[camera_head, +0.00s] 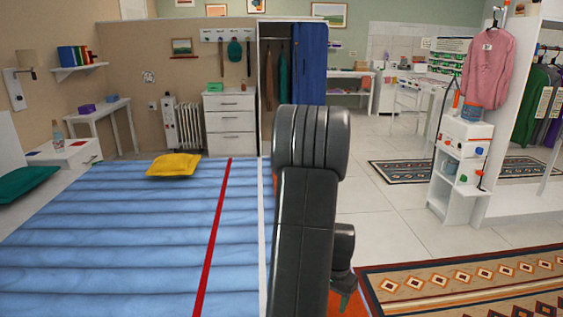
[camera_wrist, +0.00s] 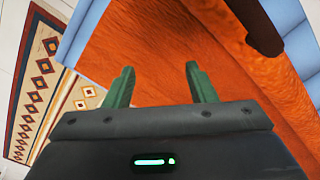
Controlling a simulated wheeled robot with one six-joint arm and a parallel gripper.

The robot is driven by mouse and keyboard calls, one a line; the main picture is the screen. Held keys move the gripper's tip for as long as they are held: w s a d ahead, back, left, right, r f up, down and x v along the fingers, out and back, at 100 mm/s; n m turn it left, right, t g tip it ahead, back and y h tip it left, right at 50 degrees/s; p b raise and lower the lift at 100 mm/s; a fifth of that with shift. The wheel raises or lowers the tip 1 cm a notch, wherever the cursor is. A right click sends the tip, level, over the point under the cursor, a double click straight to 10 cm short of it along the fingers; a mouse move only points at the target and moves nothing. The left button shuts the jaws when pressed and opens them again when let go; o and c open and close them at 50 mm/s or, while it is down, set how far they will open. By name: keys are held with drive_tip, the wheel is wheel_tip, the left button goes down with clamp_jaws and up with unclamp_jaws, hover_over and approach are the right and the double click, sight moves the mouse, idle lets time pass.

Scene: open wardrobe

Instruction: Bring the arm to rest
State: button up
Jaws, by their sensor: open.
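My gripper (camera_wrist: 160,88) shows in the wrist view with its two green fingers apart and nothing between them. An orange surface (camera_wrist: 170,45) fills much of that view behind the fingers; I cannot tell how far off it is. In the head view my dark arm (camera_head: 305,210) stands folded in the middle, beside the right edge of the bed. The gripper itself is hidden in the head view. A bit of orange (camera_head: 345,300) shows low beside the arm.
A bed (camera_head: 120,230) with a blue cover and a yellow cushion (camera_head: 174,165) lies at left. Patterned rugs (camera_head: 470,285) cover the floor at right. A white shelf unit (camera_head: 460,165) and a hanging pink shirt (camera_head: 487,70) stand at right. The open wardrobe (camera_head: 280,60) is behind my arm. Tiled floor (camera_head: 395,215) is clear.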

drive_tip(key=s+d, duration=1.1)
drive_tip(key=d, duration=0.4)
drive_tip(key=shift+s+d+r, duration=0.15)
drive_tip(key=shift+s+d, duration=0.05)
drive_tip(key=shift+s, duration=0.1)
drive_tip(key=shift+s+a, duration=0.1)
